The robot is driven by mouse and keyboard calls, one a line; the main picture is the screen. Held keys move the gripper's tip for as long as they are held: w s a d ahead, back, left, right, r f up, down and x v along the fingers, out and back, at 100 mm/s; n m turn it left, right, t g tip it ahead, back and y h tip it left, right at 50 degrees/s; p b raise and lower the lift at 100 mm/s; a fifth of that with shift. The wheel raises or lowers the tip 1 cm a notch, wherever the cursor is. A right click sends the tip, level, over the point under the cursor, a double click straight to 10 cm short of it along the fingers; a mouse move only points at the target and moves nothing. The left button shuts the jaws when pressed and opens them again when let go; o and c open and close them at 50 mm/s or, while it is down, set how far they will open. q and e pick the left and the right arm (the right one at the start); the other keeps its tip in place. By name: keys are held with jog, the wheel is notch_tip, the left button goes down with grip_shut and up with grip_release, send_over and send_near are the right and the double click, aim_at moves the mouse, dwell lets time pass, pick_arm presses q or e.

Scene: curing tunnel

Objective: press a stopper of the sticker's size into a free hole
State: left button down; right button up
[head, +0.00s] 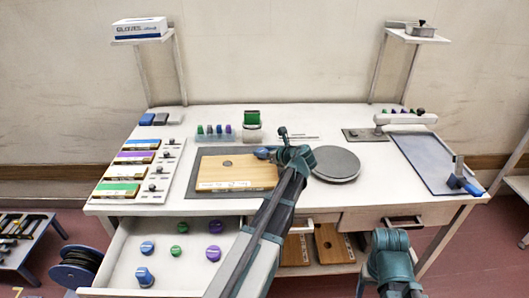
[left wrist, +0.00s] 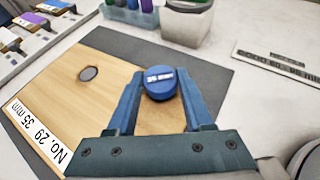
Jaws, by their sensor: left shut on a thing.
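The wooden board (head: 250,171) lies on a dark mat and bears a white sticker (head: 222,185). In the left wrist view the sticker (left wrist: 38,133) reads "No. 29 35 mm". One dark round hole (left wrist: 88,73) shows in the board, left of my left gripper (left wrist: 160,88). That gripper is shut on a blue stopper (left wrist: 160,78) with a small white label, at the board's right part. I cannot tell whether the stopper touches the board; what lies under it is hidden. Blue, green and purple stoppers (head: 213,253) lie in the open drawer (head: 115,272). My right gripper's fingers are not visible.
A round grey disc (head: 337,163) lies right of the board. A clear box of stoppers (head: 215,132) and a container with a green top (head: 252,120) stand behind it. A rack of colored labels (head: 125,172) is at left, a blue-grey tray (head: 432,160) at right.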

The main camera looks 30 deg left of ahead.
pick_arm(q)
jog(key=shift+f+b, duration=0.75)
dwell(0.6)
grip_release()
dwell(0.5)
jog(key=shift+r, duration=0.1)
notch_tip(320, 180, up, 7)
jog(key=p, duration=0.7)
dwell(0.4)
